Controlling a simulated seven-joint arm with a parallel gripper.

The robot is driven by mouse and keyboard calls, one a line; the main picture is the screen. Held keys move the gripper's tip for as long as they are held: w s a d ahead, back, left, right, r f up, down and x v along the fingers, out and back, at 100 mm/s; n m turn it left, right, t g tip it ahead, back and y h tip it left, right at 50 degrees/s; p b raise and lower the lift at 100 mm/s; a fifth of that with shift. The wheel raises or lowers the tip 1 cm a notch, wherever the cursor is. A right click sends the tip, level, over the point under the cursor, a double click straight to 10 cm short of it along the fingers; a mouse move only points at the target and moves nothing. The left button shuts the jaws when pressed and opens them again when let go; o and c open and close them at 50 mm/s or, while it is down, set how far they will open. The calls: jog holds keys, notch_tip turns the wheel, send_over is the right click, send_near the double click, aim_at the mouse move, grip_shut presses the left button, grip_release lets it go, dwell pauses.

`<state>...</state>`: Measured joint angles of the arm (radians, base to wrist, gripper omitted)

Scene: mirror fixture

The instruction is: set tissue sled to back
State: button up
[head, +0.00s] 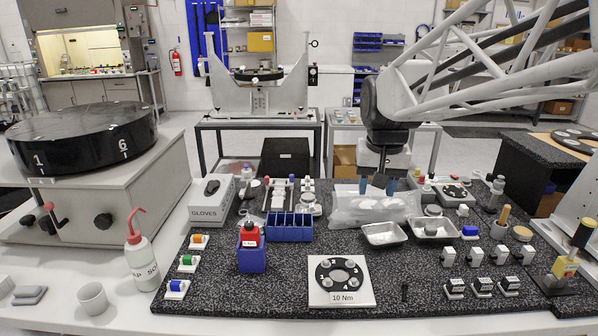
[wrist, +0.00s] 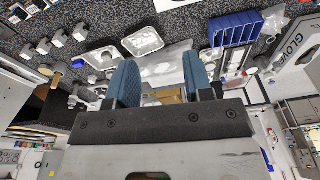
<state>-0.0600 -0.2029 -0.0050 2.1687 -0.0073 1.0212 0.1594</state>
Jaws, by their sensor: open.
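A clear, crinkled plastic pack with white tissue-like contents (head: 350,209) lies on the speckled dark mat, left of centre-right; it is the likeliest tissue sled, but I cannot make out a sled shape. Part of it also shows between and beyond my fingers in the wrist view (wrist: 168,68). My gripper (head: 377,186) hangs above the back part of the pack, pointing down, with its two blue fingers apart. In the wrist view my gripper (wrist: 160,58) is open, with nothing held between the fingers. Whether the fingertips touch the pack, I cannot tell.
Two metal trays (head: 384,242) sit in front of the pack. A blue divided bin (head: 289,234) stands to its left, near a gloves box (head: 211,200). A round plate fixture (head: 341,301) lies at the front. Small blocks and a wooden-handled tool crowd the right.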

jog(key=w+a, duration=0.3)
jog(key=w, duration=1.1)
jog(key=m+g, duration=0.2)
send_over(292, 175)
jog(key=f, duration=1.6)
jog(key=shift+s+d, duration=0.1)
jog(key=shift+s, duration=0.1)
jog(key=shift+w+f, duration=0.2)
jog(key=shift+w, duration=0.1)
jog(key=shift+f, duration=0.1)
jog(key=shift+f, duration=3.85)
